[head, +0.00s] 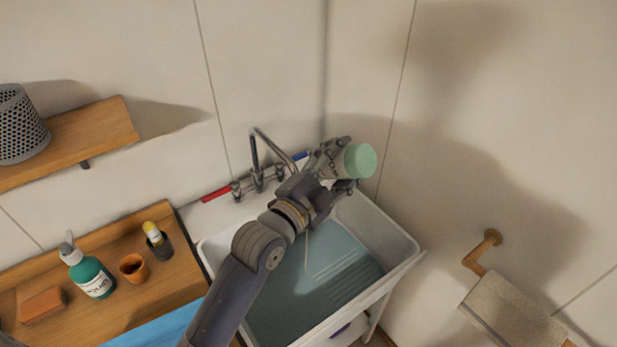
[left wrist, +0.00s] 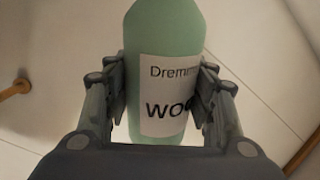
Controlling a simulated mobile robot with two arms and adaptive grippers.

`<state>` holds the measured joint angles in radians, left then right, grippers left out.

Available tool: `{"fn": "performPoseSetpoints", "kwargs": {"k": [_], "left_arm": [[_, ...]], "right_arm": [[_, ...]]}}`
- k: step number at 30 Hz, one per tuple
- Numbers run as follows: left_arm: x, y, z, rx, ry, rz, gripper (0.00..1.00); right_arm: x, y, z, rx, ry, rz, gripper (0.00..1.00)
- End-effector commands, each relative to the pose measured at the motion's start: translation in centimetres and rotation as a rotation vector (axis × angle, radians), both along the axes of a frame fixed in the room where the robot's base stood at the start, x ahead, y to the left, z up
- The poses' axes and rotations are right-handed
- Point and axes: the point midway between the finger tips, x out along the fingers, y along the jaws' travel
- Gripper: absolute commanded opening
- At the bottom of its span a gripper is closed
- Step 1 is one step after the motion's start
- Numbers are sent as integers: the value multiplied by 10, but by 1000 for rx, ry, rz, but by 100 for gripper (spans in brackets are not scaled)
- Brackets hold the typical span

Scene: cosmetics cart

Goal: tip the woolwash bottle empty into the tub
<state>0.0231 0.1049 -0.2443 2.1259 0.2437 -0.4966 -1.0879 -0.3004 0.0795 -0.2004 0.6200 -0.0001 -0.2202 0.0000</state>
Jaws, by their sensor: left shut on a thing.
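The woolwash bottle is pale green with a white label. In the head view its round end (head: 361,161), which looks like the base, points up and to the right above the tub's back right corner. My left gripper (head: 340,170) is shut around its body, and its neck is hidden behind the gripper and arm. In the left wrist view the bottle (left wrist: 160,45) sits between both fingers (left wrist: 160,95), label facing the camera. The white tub (head: 405,246) stands below with bluish water in it. A thin pale line, perhaps liquid, drops below the gripper towards the tub. My right gripper is not seen.
A tap (head: 256,165) with red and blue handles stands behind the tub. The wooden counter (head: 187,270) at left holds a teal pump bottle (head: 93,279), an orange cup (head: 133,267), a dark cup (head: 161,246) and a brown block (head: 42,306). A paper roll holder (head: 478,260) is at right.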

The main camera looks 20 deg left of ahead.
Motion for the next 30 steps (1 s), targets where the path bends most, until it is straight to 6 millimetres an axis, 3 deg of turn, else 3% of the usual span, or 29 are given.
{"fn": "performPoseSetpoints", "kwargs": {"k": [30], "left_arm": [[3, 8, 9, -114, 47, 0, 25]], "right_arm": [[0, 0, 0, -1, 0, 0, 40]]}}
